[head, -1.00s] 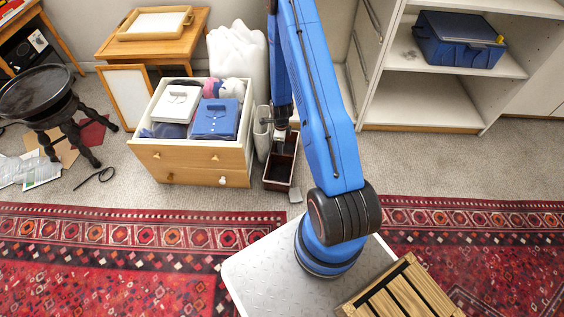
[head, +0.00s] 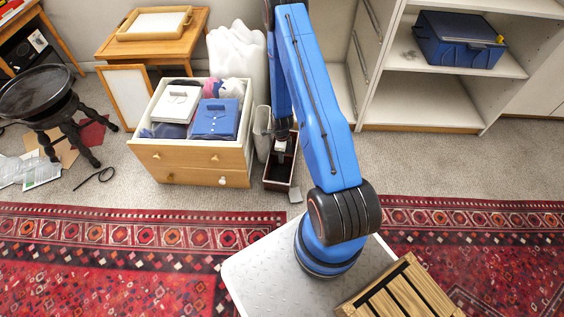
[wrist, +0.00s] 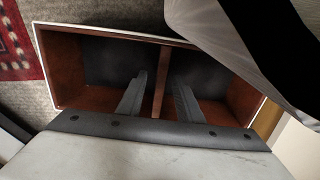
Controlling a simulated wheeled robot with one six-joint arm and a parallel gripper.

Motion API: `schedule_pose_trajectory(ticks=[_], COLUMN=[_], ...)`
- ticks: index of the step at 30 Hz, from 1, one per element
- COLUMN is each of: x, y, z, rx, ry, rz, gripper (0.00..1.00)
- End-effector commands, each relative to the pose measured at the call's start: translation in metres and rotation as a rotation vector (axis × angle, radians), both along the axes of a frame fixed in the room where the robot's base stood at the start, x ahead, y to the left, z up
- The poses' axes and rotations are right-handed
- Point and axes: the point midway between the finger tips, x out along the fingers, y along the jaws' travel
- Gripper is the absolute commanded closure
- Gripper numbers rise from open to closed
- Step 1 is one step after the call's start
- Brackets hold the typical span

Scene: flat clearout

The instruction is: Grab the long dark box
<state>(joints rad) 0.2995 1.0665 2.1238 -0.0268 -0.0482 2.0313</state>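The long dark box (head: 277,186) stands on the carpet, right of the open drawer unit, in the head view. In the wrist view it is an open-topped box (wrist: 59,68) with red-brown walls, a pale rim, a dark floor and a divider across the middle. My gripper (wrist: 161,78) is open, its two grey fingers apart and reaching into the box, one on each side of the divider. I cannot tell whether they touch it. In the head view my gripper (head: 281,149) is over the far part of the box, its fingers hidden.
The drawer unit (head: 190,158) with folded clothes stands close on the left. A pale bag (head: 238,58) stands behind, and a grey-white thing overhangs the box's right side in the wrist view (wrist: 235,48). Shelves (head: 425,115) stand to the right.

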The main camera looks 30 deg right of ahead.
Motion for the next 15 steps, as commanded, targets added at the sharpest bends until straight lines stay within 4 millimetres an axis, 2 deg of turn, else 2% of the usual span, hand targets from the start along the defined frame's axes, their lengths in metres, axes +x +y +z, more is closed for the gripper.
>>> schedule_pose_trajectory(ticks=[2, 6, 15], x=[0.0000, 0.0000, 0.0000], y=[0.0000, 0.0000, 0.0000], z=[0.0002, 0.0003, 0.0004], rx=[0.000, 0.000, 0.000], ry=[0.000, 0.000, 0.000], rz=[0.000, 0.000, 0.000], gripper=[0.70, 1.00, 1.00])
